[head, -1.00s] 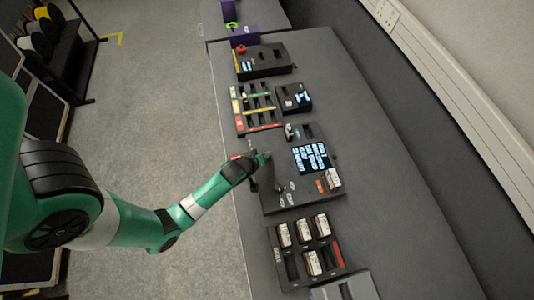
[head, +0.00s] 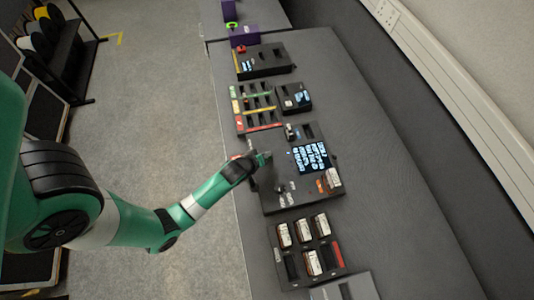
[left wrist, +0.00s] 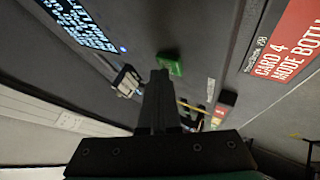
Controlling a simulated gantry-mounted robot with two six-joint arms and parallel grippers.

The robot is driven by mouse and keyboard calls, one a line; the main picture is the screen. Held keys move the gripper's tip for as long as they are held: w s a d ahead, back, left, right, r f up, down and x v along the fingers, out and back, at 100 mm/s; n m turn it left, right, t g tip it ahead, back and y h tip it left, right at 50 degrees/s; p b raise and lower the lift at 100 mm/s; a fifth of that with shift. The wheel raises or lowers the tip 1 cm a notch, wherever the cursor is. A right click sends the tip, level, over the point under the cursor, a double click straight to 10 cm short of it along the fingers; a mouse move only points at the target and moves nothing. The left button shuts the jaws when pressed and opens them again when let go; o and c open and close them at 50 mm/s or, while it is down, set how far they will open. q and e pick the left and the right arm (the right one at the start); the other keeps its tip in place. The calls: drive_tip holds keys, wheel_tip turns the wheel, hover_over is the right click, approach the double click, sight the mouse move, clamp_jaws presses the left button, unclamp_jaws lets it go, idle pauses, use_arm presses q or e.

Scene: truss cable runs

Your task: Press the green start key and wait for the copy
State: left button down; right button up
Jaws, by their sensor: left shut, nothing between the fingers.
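The green start key (left wrist: 172,65) is a small raised block on the dark copy unit (head: 268,178), seen in the left wrist view just beyond my fingertips. My left gripper (head: 258,158) is over the left side of this unit, shut and empty. Its closed fingers (left wrist: 160,78) reach to the near edge of the key; I cannot tell whether they touch it. The unit's screen (head: 310,157) is lit with several lines of pale text, too small to read. A card with a white label (head: 333,178) stands in the unit's right side. My right gripper is not in view.
A rack of labelled cards (head: 313,262) lies nearer on the grey bench (head: 395,190). Beyond the unit are a tray with coloured strips (head: 262,111), a small screen box (head: 294,98) and a box with a red button (head: 262,62). The bench's right side is clear.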

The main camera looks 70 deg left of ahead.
use_arm(q)
drive_tip(key=shift+r+p, duration=0.55)
drive_tip(key=shift+r, duration=0.2)
wheel_tip(320, 180, up, 5)
drive_tip(key=p, duration=0.5)
idle(0.4)
